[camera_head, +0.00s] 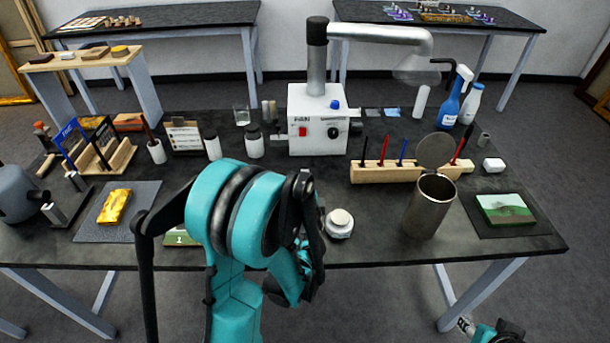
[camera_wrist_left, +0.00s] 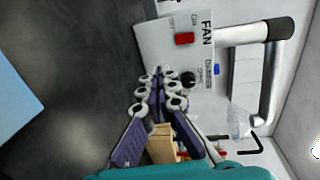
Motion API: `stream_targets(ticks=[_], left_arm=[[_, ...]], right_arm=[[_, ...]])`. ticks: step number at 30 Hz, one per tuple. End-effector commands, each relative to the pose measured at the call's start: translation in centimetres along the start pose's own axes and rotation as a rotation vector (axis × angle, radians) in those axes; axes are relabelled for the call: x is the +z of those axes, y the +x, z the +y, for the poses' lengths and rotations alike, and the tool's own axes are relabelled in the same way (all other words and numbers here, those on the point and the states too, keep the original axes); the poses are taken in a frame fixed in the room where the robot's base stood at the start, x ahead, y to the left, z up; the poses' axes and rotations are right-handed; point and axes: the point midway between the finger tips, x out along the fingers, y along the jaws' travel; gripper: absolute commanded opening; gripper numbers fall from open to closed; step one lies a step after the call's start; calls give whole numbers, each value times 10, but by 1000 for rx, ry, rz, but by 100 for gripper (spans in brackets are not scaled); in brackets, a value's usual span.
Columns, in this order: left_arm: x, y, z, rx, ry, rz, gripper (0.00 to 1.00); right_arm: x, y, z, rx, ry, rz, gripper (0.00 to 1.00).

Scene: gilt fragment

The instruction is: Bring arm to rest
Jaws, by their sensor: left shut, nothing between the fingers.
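My left arm, teal and black, rises in front of the table in the middle of the head view and hides part of the tabletop. My left gripper (camera_wrist_left: 158,74) is shut and empty in the left wrist view. Its fingers point toward the white fan box (camera_wrist_left: 180,45), apart from any object they could hold. In the head view the fan box (camera_head: 318,122) stands beyond the arm. My right gripper (camera_head: 466,326) shows small at the bottom right edge, low beside the table leg; its finger state is unclear.
A fan duct (camera_head: 380,34) arches over the back. Floor shows in front.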

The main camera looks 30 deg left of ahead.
Motion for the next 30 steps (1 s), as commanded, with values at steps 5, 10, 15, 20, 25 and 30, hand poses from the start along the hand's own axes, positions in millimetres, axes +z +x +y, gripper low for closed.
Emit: stream_targets(ticks=[5, 10, 15, 20, 25, 30], left_arm=[[0, 0, 0, 0, 0, 0, 0], [0, 0, 0, 0, 0, 0, 0], [2, -4, -4, 30, -58, -9, 0], [7, -24, -11, 146, -265, -43, 0], [8, -66, -9, 332, -539, -94, 0], [2, -125, 3, 542, -791, -147, 0]], right_arm=[[0, 0, 0, 0, 0, 0, 40], [0, 0, 0, 0, 0, 0, 40], [0, 0, 0, 0, 0, 0, 40], [0, 0, 0, 0, 0, 0, 40], [0, 0, 0, 0, 0, 0, 40], [0, 0, 0, 0, 0, 0, 40]])
